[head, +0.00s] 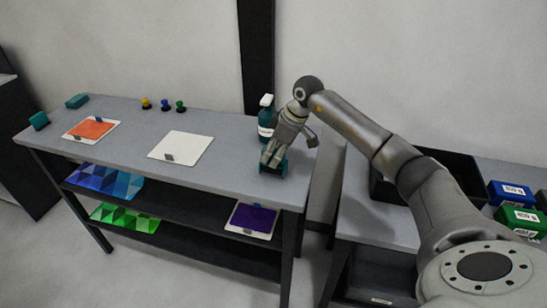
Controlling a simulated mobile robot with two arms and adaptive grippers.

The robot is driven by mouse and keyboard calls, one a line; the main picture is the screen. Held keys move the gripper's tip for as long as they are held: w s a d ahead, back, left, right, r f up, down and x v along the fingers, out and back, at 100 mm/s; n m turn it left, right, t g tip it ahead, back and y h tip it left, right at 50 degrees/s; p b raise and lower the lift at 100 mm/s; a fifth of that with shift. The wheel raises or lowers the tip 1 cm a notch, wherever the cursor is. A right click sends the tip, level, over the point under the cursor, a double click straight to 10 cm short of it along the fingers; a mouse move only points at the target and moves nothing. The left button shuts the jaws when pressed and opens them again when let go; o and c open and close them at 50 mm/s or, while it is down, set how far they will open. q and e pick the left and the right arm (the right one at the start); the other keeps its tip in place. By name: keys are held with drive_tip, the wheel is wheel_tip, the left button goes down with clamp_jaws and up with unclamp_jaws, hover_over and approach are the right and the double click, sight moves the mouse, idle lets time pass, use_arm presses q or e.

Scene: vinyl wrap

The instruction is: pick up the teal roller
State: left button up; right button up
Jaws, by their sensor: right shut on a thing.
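The teal roller (282,168) is at the right end of the grey table, in front of the spray bottle. My right gripper (272,158) reaches down over it from the right and is shut on it. The fingers hide part of the roller, and I cannot tell whether it still touches the table top. My left gripper is not in the head view.
A teal spray bottle (265,118) stands just behind my right gripper. A white panel (190,142), an orange panel (91,129), small coloured knobs (164,104) and teal blocks (76,101) lie farther left. A black bin (452,163) sits on the right table.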

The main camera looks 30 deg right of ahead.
drive_tip(key=s+a+r+p, duration=0.2)
drive_tip(key=s+a+r, duration=0.7)
drive_tip(key=r, duration=0.3)
drive_tip(key=shift+s+p, duration=0.4)
drive_tip(key=shift+s, duration=0.5)
